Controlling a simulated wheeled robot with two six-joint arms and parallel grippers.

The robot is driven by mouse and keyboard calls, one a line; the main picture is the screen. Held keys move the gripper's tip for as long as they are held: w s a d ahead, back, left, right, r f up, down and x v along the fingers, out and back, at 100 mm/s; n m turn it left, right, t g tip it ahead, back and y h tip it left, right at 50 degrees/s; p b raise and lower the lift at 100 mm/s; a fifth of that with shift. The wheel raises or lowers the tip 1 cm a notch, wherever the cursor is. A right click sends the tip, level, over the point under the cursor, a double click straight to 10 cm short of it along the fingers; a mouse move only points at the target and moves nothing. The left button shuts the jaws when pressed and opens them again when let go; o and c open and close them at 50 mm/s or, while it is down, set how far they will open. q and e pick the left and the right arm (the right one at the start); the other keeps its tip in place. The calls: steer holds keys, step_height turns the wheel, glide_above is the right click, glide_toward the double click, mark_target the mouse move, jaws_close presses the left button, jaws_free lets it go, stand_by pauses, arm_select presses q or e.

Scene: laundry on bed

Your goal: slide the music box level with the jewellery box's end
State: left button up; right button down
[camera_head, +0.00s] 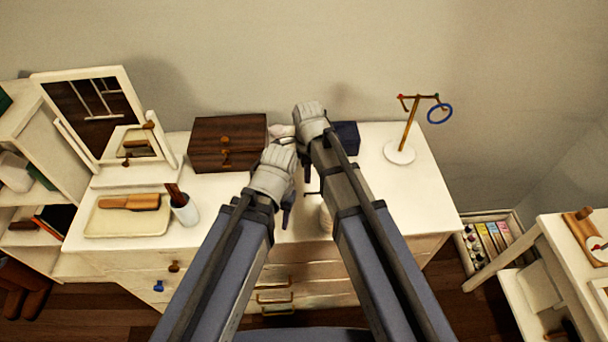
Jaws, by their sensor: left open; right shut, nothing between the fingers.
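The jewellery box (212,137), a dark brown wooden box with small orange-brown fittings on its front, stands at the back of the white dresser, left of my grippers. A small dark blue box (347,137), which looks like the music box, stands at the back to the right, partly hidden by my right gripper. My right gripper (309,112) is shut and empty, in front of the gap between the boxes and close to the blue box's left side; I cannot tell if they touch. My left gripper (277,160) is open, lower and nearer, right of the jewellery box's front corner.
A pale object (283,133) lies between the boxes, partly hidden. A mirror (92,108), a tray with a brush (129,202) and a cup (185,211) stand on the left. A jewellery stand (400,152) is on the right. The dresser top (380,185) is clear at front right.

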step_height(320, 180, up, 6)
steer(key=p, duration=0.5)
steer(key=shift+s, duration=0.1)
